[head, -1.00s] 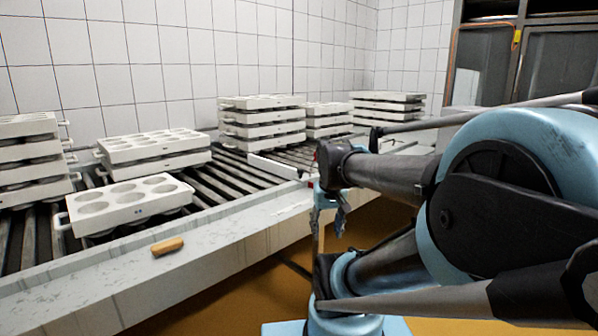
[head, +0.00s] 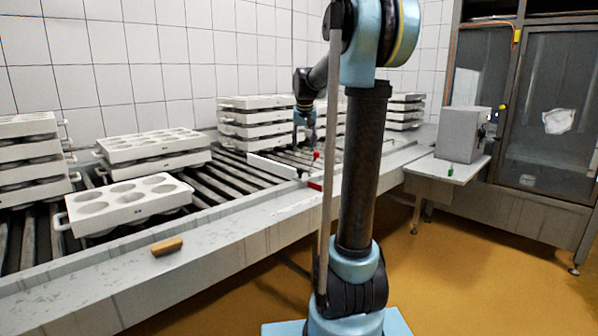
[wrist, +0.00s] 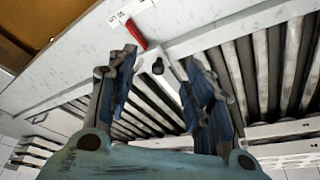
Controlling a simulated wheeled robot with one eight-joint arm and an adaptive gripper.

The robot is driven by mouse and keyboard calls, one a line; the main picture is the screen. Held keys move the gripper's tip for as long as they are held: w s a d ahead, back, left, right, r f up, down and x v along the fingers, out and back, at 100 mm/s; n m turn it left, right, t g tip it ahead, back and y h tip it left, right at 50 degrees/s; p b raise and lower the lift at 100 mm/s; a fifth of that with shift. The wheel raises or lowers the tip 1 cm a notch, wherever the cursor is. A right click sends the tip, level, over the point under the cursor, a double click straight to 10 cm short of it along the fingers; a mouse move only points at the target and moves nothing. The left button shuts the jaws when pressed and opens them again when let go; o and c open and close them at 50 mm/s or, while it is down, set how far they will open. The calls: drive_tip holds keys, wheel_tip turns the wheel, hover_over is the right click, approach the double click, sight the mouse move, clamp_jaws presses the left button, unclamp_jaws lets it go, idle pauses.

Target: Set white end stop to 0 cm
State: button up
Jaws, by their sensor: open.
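The white end stop (head: 272,167) is a flat white bar lying across the roller conveyor, its near end by the conveyor's front rail. A red piece (head: 314,185) sits on the rail beside that end. In the wrist view a red handle (wrist: 136,35) shows near a small white label with dark marks (wrist: 118,17), too small to read. A white piece with a dark knob (wrist: 157,67) shows between my fingertips, apart from them. My gripper (head: 306,136) is above the rollers behind the bar; in the wrist view (wrist: 162,62) it is open and empty.
Stacks of white moulds (head: 262,118) stand on the conveyor, with more behind my arm. A low mould pair (head: 125,205) stands at left. A tan block (head: 167,246) lies on the front rail. A grey box (head: 460,134) stands on a side table at right.

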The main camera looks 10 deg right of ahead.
approach(300, 169)
drive_tip(key=x, duration=0.9)
drive_tip(key=shift+w+d+f, duration=0.1)
drive_tip(key=shift+w+f, duration=0.1)
drive_tip(key=shift+w, duration=0.1)
